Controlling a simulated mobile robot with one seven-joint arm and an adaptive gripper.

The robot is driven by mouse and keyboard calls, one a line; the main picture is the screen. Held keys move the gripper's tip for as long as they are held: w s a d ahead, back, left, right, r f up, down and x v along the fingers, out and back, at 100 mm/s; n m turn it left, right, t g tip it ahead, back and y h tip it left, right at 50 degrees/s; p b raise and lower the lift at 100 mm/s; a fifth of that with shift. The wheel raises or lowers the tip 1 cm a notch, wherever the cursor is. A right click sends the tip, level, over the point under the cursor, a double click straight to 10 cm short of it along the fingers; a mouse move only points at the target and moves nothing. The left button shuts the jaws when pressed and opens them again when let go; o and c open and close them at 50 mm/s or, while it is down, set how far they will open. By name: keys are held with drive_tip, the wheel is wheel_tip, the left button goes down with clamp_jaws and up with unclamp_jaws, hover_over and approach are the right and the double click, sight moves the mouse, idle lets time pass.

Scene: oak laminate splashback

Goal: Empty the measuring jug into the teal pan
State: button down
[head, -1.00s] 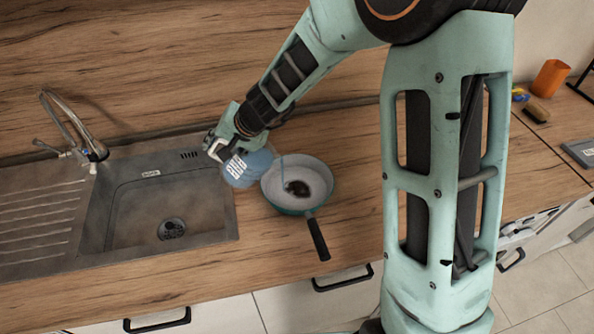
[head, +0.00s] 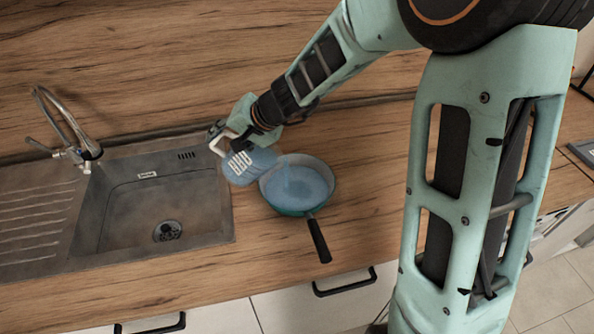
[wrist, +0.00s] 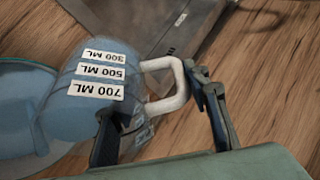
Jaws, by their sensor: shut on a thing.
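The clear measuring jug (head: 247,166) is tilted over the left rim of the teal pan (head: 296,211). Blue liquid runs from its mouth, and a blue pool covers the pan's floor. The pan stands on the worktop with its dark handle pointing to the front right. My gripper (head: 226,140) is shut on the jug's white handle at the jug's left. In the wrist view the jug (wrist: 75,95) lies tipped to the left, with volume labels on its side, and the handle passes between my fingers (wrist: 160,115). How much liquid is left inside is unclear.
A steel sink (head: 150,205) with a tap (head: 68,125) and drainer is left of the pan. The wooden worktop (head: 372,190) is clear right of the pan. The wooden splashback rises behind.

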drive_tip(key=shift+d+r+y+b, duration=0.2)
drive_tip(key=shift+d+y+b, duration=0.25)
drive_tip(key=shift+b, duration=0.55)
drive_tip(key=shift+d+r+y+b, duration=0.25)
drive_tip(key=shift+r+y+b, duration=0.05)
drive_tip(key=shift+r+y, duration=0.25)
drive_tip(key=shift+d+r+m+y, duration=0.5)
drive_tip(key=shift+d+r+y, duration=0.5)
drive_tip(key=shift+r, duration=0.15)
idle(0.8)
drive_tip(key=shift+d+r+y+p, duration=0.3)
